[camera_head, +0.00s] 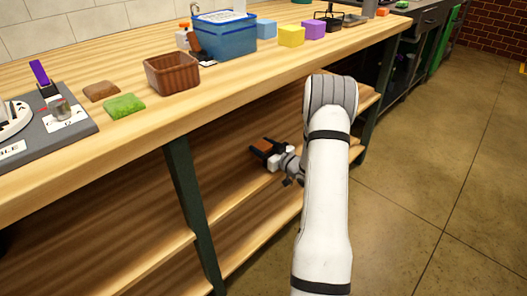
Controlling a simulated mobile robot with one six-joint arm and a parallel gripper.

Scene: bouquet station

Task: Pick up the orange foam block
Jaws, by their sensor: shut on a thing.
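My gripper (268,151) is below the front edge of the worktop, above a lower shelf, at the middle of the head view. Its dark fingers are shut on a small orange-brown block (265,145), which looks like the orange foam block in shade. The fingers and the dim light hide part of it. My white arm reaches up from the bottom and bends down to the gripper. A blue block (267,28), a yellow block (291,36) and a purple block (313,29) stand in a row on the worktop.
A brown basket (172,74) and a blue bin (226,38) stand on the worktop (215,95). Green (124,106) and brown (101,91) pads lie left of the basket. A dark green table leg (190,210) stands left of my gripper. The floor at right is clear.

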